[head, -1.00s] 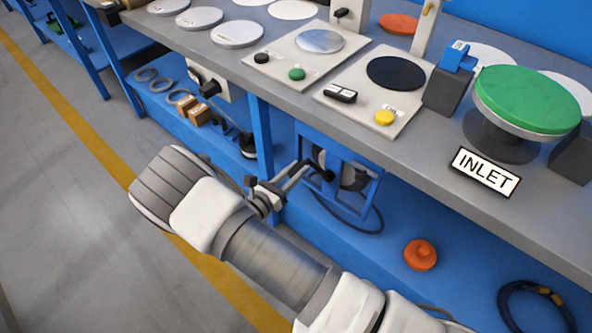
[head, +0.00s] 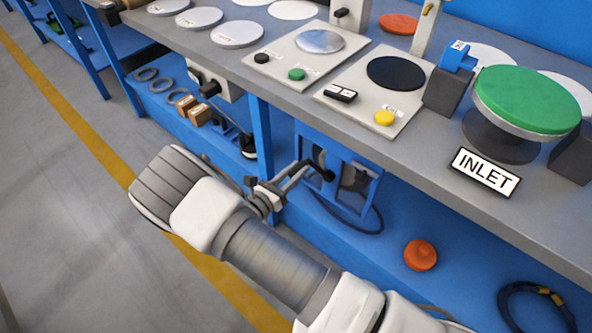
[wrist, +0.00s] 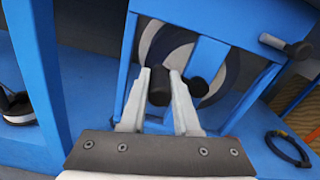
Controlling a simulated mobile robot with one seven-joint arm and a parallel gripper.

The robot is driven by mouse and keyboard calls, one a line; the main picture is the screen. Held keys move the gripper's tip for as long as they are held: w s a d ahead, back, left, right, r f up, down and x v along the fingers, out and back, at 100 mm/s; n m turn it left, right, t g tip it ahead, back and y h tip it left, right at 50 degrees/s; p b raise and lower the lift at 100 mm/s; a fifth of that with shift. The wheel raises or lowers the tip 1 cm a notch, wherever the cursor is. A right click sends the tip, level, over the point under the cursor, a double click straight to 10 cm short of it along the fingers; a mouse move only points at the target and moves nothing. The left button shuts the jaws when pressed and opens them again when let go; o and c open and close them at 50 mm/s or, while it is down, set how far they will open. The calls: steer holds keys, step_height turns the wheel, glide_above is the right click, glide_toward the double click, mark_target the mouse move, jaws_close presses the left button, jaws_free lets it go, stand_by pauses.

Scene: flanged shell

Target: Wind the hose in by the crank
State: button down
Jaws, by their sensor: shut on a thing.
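The hose reel sits in a blue frame (head: 375,190) under the bench. Its pale and dark round face (wrist: 152,40) shows behind the frame bars in the wrist view. My gripper (head: 318,172) reaches in at the left of the frame. In the wrist view my gripper (wrist: 164,78) is shut on a black crank handle (wrist: 160,88) between its fingertips. A second black round part (wrist: 197,87) lies just right of the fingers. A dark hose (head: 350,224) hangs in a loop below the frame onto the blue shelf. The crank's arm is mostly hidden.
A blue bench leg (head: 262,140) stands close left of my gripper. An orange knob-like part (head: 420,254) and a dark coil (head: 538,305) lie on the lower shelf. The benchtop above carries panels with buttons and a green-topped inlet flange (head: 528,98).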

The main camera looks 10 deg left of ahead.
steer(key=shift+s+d+r+m, duration=0.1)
steer(key=shift+s+r+m, duration=0.05)
steer(key=shift+m, duration=0.25)
